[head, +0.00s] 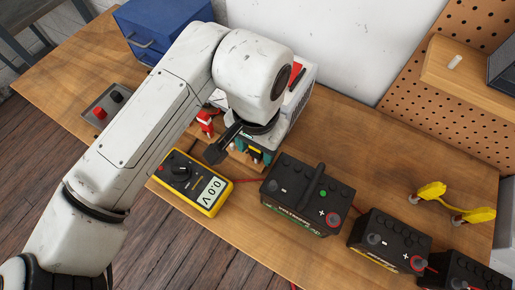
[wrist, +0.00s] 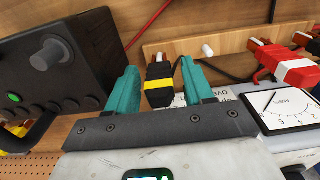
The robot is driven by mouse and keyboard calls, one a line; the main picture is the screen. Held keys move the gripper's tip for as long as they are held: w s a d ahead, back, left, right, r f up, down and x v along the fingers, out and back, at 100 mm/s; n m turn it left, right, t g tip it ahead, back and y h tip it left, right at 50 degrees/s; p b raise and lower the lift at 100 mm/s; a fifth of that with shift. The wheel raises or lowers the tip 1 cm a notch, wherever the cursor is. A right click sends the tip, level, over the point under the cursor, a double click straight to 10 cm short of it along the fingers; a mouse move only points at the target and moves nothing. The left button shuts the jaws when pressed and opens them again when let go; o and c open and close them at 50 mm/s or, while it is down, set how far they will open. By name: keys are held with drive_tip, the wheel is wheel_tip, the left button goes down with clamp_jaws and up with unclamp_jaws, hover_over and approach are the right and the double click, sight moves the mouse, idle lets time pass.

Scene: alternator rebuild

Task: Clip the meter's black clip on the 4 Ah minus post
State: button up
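The black clip (wrist: 160,86), with a yellow band, sits between my gripper's two teal fingers (wrist: 160,92) in the wrist view. Narrow gaps show on both sides of it, so the fingers look open around it. In the head view my gripper (head: 255,152) is low at the wooden rack, partly hidden by my arm. The yellow meter (head: 195,183) lies left of the batteries and reads 0.0 V. A large black battery (head: 330,199) and a smaller one (head: 388,253) have grey minus posts (head: 283,188) (head: 373,238). I cannot read which is 4 Ah.
A third battery (head: 470,272) is cut off at the right edge. Red-and-white clips (wrist: 292,72) stand beside my gripper. A yellow piece (head: 455,202) lies near the pegboard (head: 440,110). A blue box (head: 150,28) stands at the back. Bare table (head: 350,150) lies behind the batteries.

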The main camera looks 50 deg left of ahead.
drive_tip(key=c, duration=0.7)
drive_tip(key=shift+r, duration=0.1)
wheel_tip(320, 180, up, 4)
drive_tip(key=p, duration=0.4)
